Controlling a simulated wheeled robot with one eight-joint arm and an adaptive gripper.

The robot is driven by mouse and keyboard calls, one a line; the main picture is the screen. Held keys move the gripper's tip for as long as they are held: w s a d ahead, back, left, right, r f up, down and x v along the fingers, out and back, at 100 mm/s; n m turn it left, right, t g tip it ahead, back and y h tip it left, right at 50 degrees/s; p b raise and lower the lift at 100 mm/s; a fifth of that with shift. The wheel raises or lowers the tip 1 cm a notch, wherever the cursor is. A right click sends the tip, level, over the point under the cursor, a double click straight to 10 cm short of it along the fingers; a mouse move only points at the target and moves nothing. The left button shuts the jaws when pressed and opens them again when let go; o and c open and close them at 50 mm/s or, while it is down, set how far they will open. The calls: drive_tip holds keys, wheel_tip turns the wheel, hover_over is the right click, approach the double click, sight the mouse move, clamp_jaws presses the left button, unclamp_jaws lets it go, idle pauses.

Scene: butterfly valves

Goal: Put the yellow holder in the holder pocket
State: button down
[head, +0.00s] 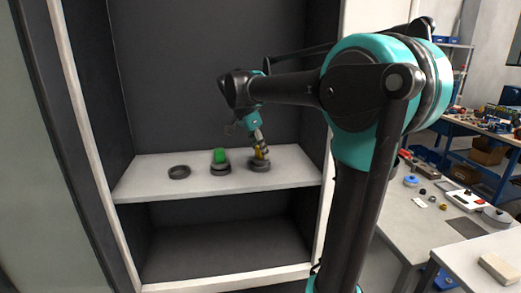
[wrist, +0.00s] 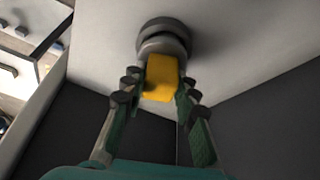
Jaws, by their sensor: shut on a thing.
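The yellow holder (head: 261,153) is at the right of the white shelf in the head view, partly hidden by my gripper (head: 261,147). In the wrist view its yellow block (wrist: 161,77) is between the two fingers of my gripper (wrist: 160,85), which is shut on it. A grey round part (wrist: 163,42) sits at the end of the block, against a darker ring. I cannot tell whether it is fully seated there.
A green holder (head: 219,156) stands on a dark round base in the middle of the shelf (head: 145,183), left of my gripper. Dark cabinet walls enclose the shelf at the back and sides. A workbench with parts (head: 400,215) is at the right.

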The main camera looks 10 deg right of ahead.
drive_tip(key=c, duration=1.2)
unclamp_jaws()
drive_tip(key=v, duration=1.2)
